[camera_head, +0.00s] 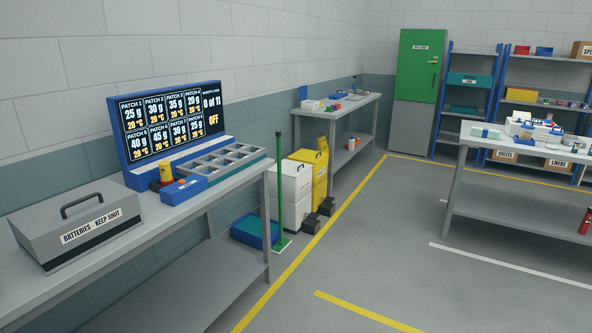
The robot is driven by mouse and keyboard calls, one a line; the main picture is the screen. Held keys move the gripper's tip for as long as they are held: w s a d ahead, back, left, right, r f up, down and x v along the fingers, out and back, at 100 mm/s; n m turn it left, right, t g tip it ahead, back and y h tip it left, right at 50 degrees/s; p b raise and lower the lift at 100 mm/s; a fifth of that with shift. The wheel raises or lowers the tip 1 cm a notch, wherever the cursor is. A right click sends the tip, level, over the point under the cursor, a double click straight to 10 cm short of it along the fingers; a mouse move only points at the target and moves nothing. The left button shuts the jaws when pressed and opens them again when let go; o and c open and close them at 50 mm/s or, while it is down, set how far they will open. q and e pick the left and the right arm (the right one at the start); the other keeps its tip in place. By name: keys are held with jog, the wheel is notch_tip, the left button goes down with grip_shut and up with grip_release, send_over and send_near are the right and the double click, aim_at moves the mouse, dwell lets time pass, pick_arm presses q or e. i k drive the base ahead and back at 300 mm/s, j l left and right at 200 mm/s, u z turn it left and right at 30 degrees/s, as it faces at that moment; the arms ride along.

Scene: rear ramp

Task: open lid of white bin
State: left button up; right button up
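The white bin (290,199) stands on the floor by the left wall, just past the near bench's far end. Its lid looks shut, with a small dark mark or handle on its upper front. A green pole stands upright in front of its left side and hides part of it. A yellow bin (316,184) stands right behind it. Small dark blocks, perhaps pedals, lie on the floor at the front of the bins. Neither of my grippers shows in the head view.
The near bench (232,189) holds a grey battery box (78,222), a display (170,125) and a compartment tray (222,163). A blue floor tray (255,230) and the green pole (279,185) stand close to the bin. The floor (370,245) right of the yellow line is open.

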aim_at(294, 169)
jog(key=i+l+z, duration=0.2)
jog(key=i+z, duration=0.15)
jog(key=i, duration=0.45)
jog(key=i+z, duration=0.3)
jog(key=i, duration=0.5)
jog(key=i+j+z, duration=0.35)
jog(key=i, duration=0.45)
jog(key=i+u, duration=0.25)
jog(key=i, duration=0.25)
jog(key=i+u, duration=0.2)
jog(key=i, duration=0.3)
jog(key=i+l+u, duration=0.25)
jog(key=i, duration=0.25)
jog(key=i+l+u, duration=0.25)
jog(key=i, duration=0.25)
jog(key=i+j+u, duration=0.15)
jog(key=i+u, duration=0.25)
jog(key=i, duration=0.15)
jog(key=i+u, duration=0.4)
jog(key=i, duration=0.15)
jog(key=i+l+u, duration=0.25)
jog(key=i+u, duration=0.2)
jog(key=i, duration=0.1)
